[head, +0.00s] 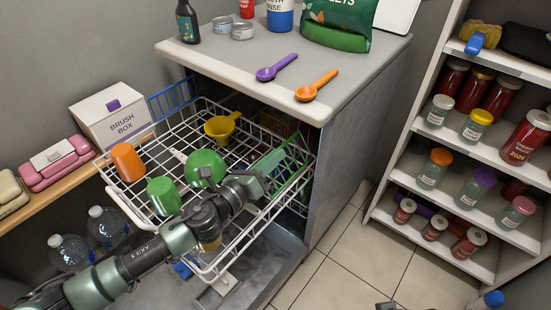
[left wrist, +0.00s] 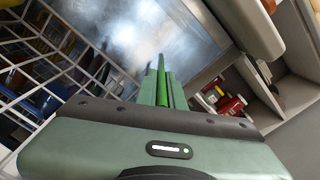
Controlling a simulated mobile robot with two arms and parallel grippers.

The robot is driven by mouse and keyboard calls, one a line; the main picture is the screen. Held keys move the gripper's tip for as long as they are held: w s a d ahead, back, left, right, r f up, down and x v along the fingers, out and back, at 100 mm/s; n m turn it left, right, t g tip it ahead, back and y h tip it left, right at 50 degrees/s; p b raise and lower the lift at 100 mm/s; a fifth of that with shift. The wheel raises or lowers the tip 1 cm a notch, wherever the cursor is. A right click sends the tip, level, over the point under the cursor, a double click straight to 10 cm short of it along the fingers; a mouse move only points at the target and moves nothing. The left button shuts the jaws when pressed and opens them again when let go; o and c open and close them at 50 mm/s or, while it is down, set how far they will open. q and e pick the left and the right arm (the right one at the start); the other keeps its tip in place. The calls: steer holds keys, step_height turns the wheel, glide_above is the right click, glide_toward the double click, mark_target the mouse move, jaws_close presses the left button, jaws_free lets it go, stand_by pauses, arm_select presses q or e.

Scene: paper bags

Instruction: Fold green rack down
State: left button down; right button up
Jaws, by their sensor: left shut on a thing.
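The green rack (head: 294,163) is a wire flap at the right side of the white pulled-out dishwasher basket (head: 185,248). It stands tilted up along that side. My left gripper (head: 268,170) reaches over the basket from the left and is shut on the green rack. In the left wrist view a thin green bar (left wrist: 161,82) shows between the fingers. The gripper hides part of the rack. Only a small dark part shows at the bottom edge of the head view, and I cannot tell if it is my right gripper.
The countertop (head: 225,60) overhangs behind. A jar shelf (head: 470,140) stands right, across open floor.

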stand_by(0.4)
arm_select(q)
steer(key=c, duration=1.5)
jaws_free()
